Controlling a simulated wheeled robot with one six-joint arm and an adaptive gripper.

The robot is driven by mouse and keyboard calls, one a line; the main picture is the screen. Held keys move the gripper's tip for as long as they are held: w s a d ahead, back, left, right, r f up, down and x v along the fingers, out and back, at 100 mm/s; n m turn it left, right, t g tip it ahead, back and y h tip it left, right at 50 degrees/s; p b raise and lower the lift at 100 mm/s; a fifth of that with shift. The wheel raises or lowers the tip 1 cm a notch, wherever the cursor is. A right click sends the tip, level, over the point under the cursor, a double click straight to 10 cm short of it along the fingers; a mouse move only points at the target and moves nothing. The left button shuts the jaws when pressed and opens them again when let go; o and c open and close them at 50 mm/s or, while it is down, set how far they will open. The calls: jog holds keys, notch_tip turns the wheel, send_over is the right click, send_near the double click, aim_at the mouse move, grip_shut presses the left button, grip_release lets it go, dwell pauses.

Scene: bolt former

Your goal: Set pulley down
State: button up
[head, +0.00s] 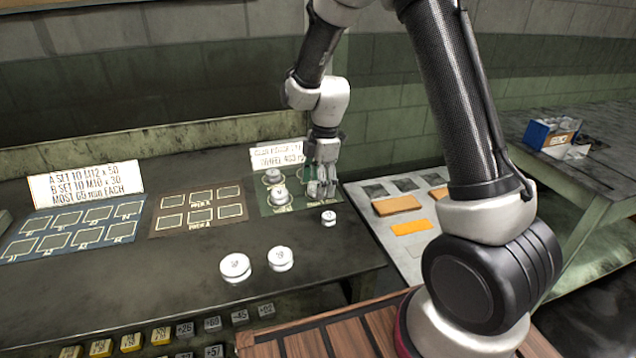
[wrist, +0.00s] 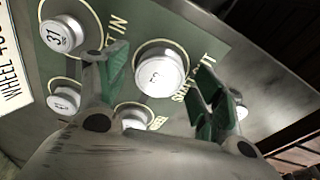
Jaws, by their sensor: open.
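A white, numbered pulley (wrist: 162,72) stands on the green mat (wrist: 215,42), inside a pale ring beside lettering that seems to read "SHAFT OUT". In the wrist view my gripper (wrist: 158,88) is open, with one green-padded finger on each side of this pulley and visible gaps to it. In the head view my gripper (head: 324,182) points down over the right part of the mat and partly hides the pulley. Other white pulleys stand on the mat: one at the "IN" ring (wrist: 62,34), one below it (wrist: 63,98), and one partly hidden behind my gripper (wrist: 133,117).
A small white pulley (head: 329,217) stands just off the mat, and two larger ones (head: 235,267) (head: 281,258) stand nearer on the dark bench. Brown (head: 199,209) and blue (head: 75,232) mats lie left. A grey board (head: 410,240) with orange blocks is right.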

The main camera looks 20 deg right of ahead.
notch_tip(320, 180, up, 12)
jog(key=d, duration=0.2)
jog(key=s+d+r+m+t, duration=0.2)
jog(key=s+d+r+m, duration=0.5)
jog(key=s+r+m, duration=0.4)
jog(key=s+d+m+t, duration=0.1)
jog(key=s+d+m, duration=0.2)
jog(key=s, duration=0.4)
jog(key=s+d+m+t+h, duration=0.1)
jog(key=s+d+m, duration=0.2)
jog(key=s+m, duration=0.2)
jog(key=s, duration=0.3)
jog(key=shift+s+r+m, duration=0.15)
jog(key=shift+s+m, duration=0.15)
jog(key=shift+m, duration=0.1)
